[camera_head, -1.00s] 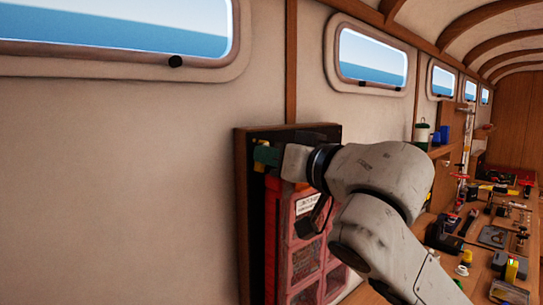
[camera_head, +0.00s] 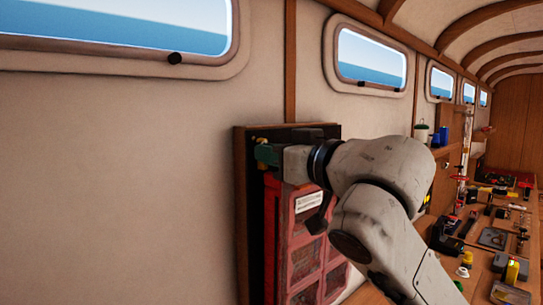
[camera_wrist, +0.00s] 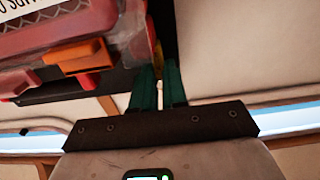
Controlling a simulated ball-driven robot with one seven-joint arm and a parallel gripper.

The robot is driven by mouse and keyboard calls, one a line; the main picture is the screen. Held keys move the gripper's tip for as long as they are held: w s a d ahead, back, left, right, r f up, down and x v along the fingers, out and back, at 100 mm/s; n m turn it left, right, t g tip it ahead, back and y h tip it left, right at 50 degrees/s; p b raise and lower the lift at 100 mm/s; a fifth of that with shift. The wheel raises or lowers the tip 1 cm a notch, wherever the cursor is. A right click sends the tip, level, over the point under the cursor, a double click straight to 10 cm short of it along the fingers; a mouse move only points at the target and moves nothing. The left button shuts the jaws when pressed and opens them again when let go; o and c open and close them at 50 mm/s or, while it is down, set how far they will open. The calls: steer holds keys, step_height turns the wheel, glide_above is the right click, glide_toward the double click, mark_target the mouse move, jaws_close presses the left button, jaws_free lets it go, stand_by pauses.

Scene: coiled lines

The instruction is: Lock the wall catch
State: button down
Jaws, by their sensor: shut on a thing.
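My gripper (camera_head: 268,154) is at the upper left of a dark, wood-edged wall board (camera_head: 242,215). Its green fingers are close together and shut on a small yellow piece (camera_wrist: 158,60), which seems to be the wall catch. Only a bit of that piece shows between and beyond the fingertips in the wrist view, so its turn is unclear. A red case (camera_head: 308,238) with clear compartments stands upright against the board, just below my gripper. In the wrist view the case shows an orange latch (camera_wrist: 75,55) left of my fingers.
My arm covers the board's right side. A workbench (camera_head: 480,262) with many tools runs along the wall at right. Windows (camera_head: 370,58) line the wall above. The bare wall (camera_head: 120,190) left of the board is clear.

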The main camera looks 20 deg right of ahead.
steer(key=c, duration=1.2)
jaws_free()
steer(key=shift+o, duration=0.2)
steer(key=b+v, duration=0.3)
steer(key=v, duration=0.7)
steer(key=shift+s+d, duration=0.15)
steer(key=shift+s, duration=0.2)
